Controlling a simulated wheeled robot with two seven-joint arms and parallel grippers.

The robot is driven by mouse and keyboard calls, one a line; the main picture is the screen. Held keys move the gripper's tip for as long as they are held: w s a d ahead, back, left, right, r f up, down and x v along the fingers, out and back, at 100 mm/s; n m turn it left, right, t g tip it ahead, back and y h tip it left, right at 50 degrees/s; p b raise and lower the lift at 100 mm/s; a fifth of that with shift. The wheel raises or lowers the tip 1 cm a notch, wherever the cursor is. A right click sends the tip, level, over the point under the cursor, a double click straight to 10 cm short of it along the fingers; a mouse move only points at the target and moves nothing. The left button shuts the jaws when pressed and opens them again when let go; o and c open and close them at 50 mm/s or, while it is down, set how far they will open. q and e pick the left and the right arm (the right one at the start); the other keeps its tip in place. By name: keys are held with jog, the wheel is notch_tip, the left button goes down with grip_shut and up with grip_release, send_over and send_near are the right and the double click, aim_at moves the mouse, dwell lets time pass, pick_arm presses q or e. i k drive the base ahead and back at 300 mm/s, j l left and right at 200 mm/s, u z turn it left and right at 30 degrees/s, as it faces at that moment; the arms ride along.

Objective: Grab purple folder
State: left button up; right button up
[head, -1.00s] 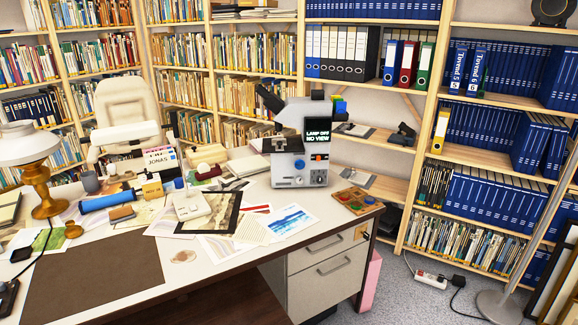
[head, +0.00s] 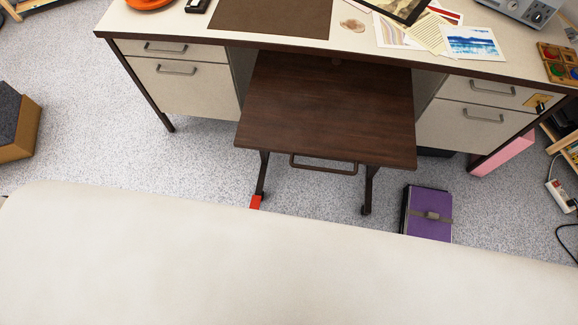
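A purple folder (head: 430,212) with a dark edge and a grey strap and clasp lies on the speckled floor, right of the small brown table's legs. Its lower edge is cut off by a large cream surface in front, so I cannot see all of it. Neither of my grippers shows in the head view.
The cream surface (head: 280,265) fills the bottom of the view. A brown low table (head: 330,110) stands under the cream desk (head: 65,15). A red object (head: 255,202) is by its left leg. A pink object (head: 503,153) and a power strip (head: 560,195) are at right.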

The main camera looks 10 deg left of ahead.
aim_at(431, 216)
jog(key=z, duration=1.6)
jog(key=l+u, duration=0.3)
jog(key=l, duration=0.2)
jog(key=l+u, duration=0.35)
jog(key=l, duration=0.15)
